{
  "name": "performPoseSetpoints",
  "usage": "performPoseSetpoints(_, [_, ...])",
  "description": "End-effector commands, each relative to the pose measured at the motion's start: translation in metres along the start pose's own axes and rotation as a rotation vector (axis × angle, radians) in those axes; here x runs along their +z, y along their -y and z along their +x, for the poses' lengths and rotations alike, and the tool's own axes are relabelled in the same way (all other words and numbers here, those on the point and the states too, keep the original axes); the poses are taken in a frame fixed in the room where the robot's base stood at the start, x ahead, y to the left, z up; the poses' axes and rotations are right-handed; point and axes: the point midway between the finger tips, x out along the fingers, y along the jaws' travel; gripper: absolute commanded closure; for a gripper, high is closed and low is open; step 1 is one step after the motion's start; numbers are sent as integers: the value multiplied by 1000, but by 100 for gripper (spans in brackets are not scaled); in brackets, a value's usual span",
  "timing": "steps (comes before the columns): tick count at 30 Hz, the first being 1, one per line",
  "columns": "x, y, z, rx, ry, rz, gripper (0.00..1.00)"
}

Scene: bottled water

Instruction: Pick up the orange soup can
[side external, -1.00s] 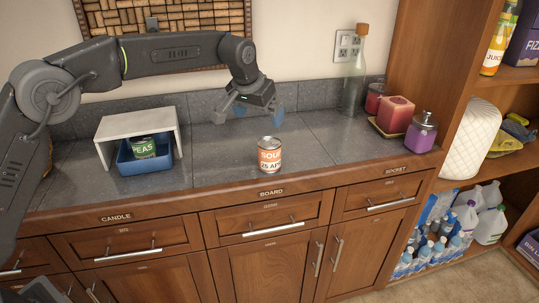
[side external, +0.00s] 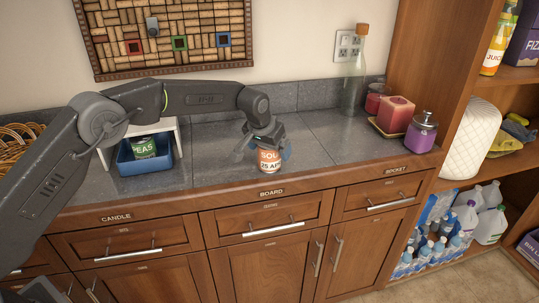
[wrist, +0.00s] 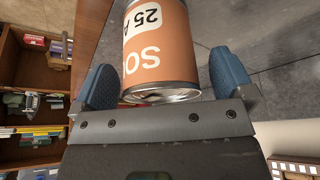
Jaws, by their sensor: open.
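The orange soup can (side external: 269,161) stands upright on the grey counter near its front edge, above the drawer marked BOARD. My gripper (side external: 264,152) is open and lowered over the can, with blue-padded fingers on either side of its upper part. In the wrist view the can (wrist: 160,45) lies between the two blue fingers of my gripper (wrist: 160,85). There is a gap at the right finger and a smaller one at the left. The can's top in the side view is hidden by my gripper.
A blue bin (side external: 133,166) with a green peas can (side external: 143,147) sits under a small white shelf (side external: 103,157) at the left. The counter (side external: 325,145) right of the can is clear.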

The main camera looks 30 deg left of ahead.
Motion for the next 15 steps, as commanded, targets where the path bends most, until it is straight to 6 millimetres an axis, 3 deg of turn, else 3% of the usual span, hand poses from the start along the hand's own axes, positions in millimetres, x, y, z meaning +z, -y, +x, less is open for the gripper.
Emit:
performPoseSetpoints(9, [0, 0, 6, 1, -1, 0, 1])
performPoseSetpoints(15, [0, 0, 6, 1, 0, 0, 20])
